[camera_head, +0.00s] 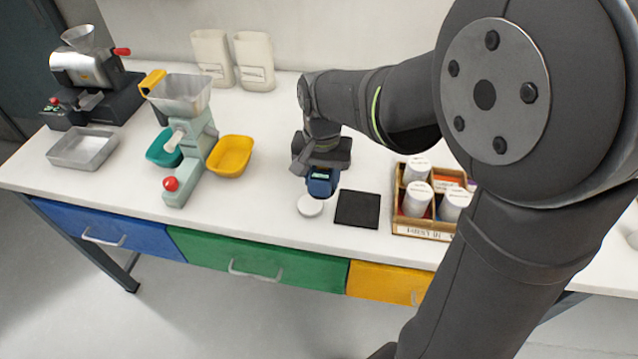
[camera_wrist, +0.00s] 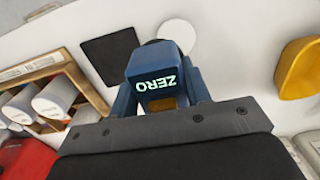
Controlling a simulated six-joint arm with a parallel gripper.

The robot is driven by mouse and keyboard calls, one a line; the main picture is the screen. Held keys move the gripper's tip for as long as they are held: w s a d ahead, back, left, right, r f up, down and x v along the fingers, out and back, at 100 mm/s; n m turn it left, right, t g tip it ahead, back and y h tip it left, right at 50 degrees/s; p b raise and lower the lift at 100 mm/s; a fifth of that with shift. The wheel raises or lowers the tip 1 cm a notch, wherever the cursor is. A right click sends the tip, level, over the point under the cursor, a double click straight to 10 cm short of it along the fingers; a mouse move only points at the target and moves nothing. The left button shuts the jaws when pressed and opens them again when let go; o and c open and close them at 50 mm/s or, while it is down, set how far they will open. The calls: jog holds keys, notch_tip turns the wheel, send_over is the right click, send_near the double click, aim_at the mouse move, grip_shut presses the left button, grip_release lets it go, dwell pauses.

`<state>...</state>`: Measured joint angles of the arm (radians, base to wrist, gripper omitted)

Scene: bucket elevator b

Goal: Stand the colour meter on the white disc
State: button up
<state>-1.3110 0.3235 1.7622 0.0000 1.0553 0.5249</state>
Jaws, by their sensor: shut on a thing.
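The colour meter (camera_head: 322,181) is a dark blue device with a small lit screen. In the wrist view the meter (camera_wrist: 165,85) fills the middle, and its screen reads ZERO. The white disc (camera_head: 310,206) lies on the bench just in front and to the left of the meter. In the wrist view the disc (camera_wrist: 176,34) shows beyond the meter, partly hidden by it. I cannot tell whether the meter's base touches the bench.
A black square mat (camera_head: 357,209) lies right of the disc. A wooden box (camera_head: 428,226) with white-capped jars stands further right. A green machine (camera_head: 192,135) with a yellow bowl (camera_head: 231,156) and teal bowl stands left. The bench's front edge is close to the disc.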

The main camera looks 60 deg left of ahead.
jog(key=shift+s+a+f, duration=0.85)
jog(key=shift+s+a, duration=0.1)
jog(key=shift+f, duration=2)
jog(key=o, duration=1.3)
jog(key=shift+f, duration=0.15)
jog(key=shift+c, duration=0.2)
notch_tip(320, 180, up, 12)
jog(key=shift+r, duration=0.2)
